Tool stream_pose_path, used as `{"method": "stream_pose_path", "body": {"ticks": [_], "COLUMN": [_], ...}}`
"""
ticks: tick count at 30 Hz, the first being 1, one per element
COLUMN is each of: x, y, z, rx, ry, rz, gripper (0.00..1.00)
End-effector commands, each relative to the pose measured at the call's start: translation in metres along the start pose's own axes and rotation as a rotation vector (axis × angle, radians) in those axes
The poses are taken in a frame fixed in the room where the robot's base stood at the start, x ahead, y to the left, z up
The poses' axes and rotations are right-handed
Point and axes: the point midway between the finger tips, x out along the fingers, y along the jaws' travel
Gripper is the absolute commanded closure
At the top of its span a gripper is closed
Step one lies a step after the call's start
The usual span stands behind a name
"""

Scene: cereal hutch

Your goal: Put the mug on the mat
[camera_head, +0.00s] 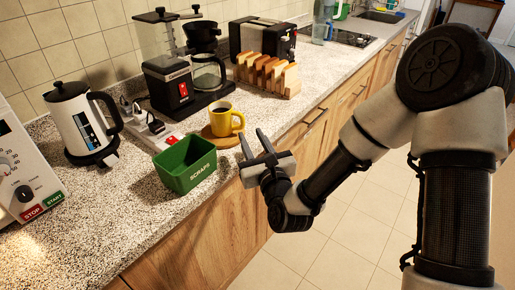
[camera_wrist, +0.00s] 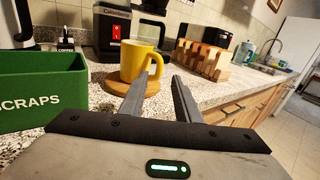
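The yellow mug (camera_head: 221,123) stands upright on a round, wood-coloured mat (camera_head: 207,137) on the counter, its handle toward the right. Dark contents show inside the mug. In the wrist view the mug (camera_wrist: 133,62) is just beyond my fingertips, with the mat (camera_wrist: 113,86) visible around its base. My gripper (camera_head: 254,143) is open and empty at the counter's front edge, to the right of and nearer than the mug. Its two fingers (camera_wrist: 158,86) point toward the mug and look apart from it; one fingertip overlaps the mat in the wrist view.
A green SCRAPS bin (camera_head: 186,166) stands left of the mat. A coffee maker (camera_head: 184,80) is behind the mug, and a rack of toast (camera_head: 268,75) stands behind right. A white kettle (camera_head: 80,120) and a power strip (camera_head: 150,128) are further left. Bare counter lies in front left.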

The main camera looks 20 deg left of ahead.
Motion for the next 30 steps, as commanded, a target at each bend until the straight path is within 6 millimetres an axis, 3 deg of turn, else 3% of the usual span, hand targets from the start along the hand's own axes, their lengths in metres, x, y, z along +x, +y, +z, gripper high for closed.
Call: {"method": "stream_pose_path", "body": {"ticks": [3,9,23,26,30], "x": [-0.024,-0.048,-0.053,-0.05,-0.051], "y": [0.0,0.0,-0.001,-0.005,-0.028], "z": [0.0,0.0,0.0,-0.001,-0.007], "rx": [0.001,0.0,-0.03,-0.181,-0.636], "ry": [0.002,0.0,0.009,0.057,0.218], "rz": [-0.001,0.0,0.004,0.024,0.092], "gripper": [0.7,0.7,0.7,0.7,0.7]}}
